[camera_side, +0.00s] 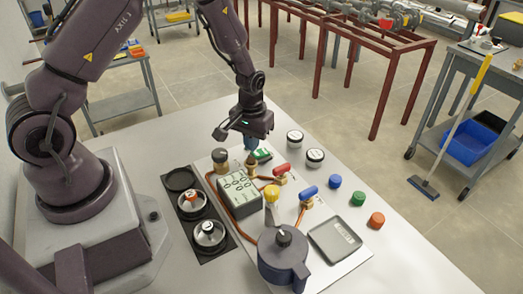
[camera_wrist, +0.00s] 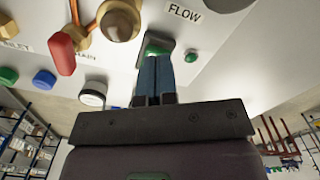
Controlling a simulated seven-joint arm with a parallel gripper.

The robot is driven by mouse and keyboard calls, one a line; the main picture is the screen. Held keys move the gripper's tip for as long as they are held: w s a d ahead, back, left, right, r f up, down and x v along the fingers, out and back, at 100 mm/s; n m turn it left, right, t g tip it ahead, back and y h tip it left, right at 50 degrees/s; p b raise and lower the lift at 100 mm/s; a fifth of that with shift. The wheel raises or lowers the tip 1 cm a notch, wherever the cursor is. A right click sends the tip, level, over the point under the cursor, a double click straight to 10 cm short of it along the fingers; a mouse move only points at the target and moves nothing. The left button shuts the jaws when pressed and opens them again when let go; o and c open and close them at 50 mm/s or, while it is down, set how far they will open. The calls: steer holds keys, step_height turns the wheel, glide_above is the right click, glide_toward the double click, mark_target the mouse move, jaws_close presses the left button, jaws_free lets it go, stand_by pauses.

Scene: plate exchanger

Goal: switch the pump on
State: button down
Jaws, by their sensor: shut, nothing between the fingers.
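The switch is a dark housing with a green rocker (camera_side: 263,155) on the light panel near its far edge. In the wrist view the green rocker (camera_wrist: 158,44) shows just beyond my fingertips. My gripper (camera_side: 250,146) points down with its blue fingers together and empty. In the wrist view my gripper (camera_wrist: 154,60) overlaps the near part of the rocker; I cannot tell whether it touches. A small green lamp or button (camera_wrist: 191,57) sits beside the switch; I cannot tell if it is lit. The dark blue pump (camera_side: 283,258) stands at the near end of the panel.
A grey box with dials (camera_side: 240,194) and valves with red (camera_side: 282,170) and blue (camera_side: 309,193) handles stand close by. White-topped jars (camera_side: 295,138) and colored caps (camera_side: 335,182) lie to the right. A grey tray (camera_side: 335,240) is near the front.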

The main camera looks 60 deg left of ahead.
steer(key=shift+f, duration=1.15)
stand_by(0.4)
steer(key=shift+r, duration=3.55)
steer(key=s+d+r+m+t, duration=0.2)
steer(key=s+r, duration=0.6)
steer(key=r, duration=0.4)
steer(key=s+d+r+m+t, duration=0.3)
steer(key=s+r, duration=0.6)
steer(key=r, duration=0.4)
steer(key=shift+s+d+r+m+t, duration=0.15)
steer(key=shift+s+d+m+t, duration=0.25)
steer(key=shift+d, duration=0.85)
